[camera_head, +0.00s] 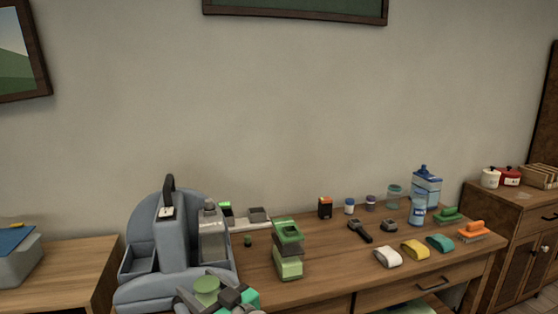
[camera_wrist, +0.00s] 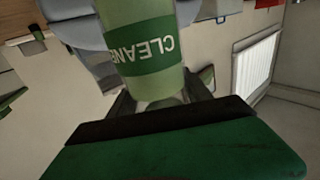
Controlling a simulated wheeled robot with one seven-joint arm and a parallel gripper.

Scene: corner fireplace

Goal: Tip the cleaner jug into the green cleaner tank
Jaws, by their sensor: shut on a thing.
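The cleaner jug (camera_wrist: 143,50) is pale green with a darker green band lettered "CLEAN…", upside down in the wrist view. My gripper (camera_wrist: 162,100) is shut on it. In the head view the jug's round green end (camera_head: 206,287) shows at the bottom edge, with my gripper (camera_head: 232,300) beside it, partly cut off. A green tank with a dark middle band (camera_head: 288,262) stands upright on the table, right of and behind the jug; it looks like the green cleaner tank. The jug is apart from it. I cannot see inside the tank.
A grey-blue machine (camera_head: 168,245) with a tall handle and a grey bottle-like tank (camera_head: 212,240) stands just behind my gripper. Bottles, brushes and coloured rolls lie along the right of the wooden table (camera_head: 335,265).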

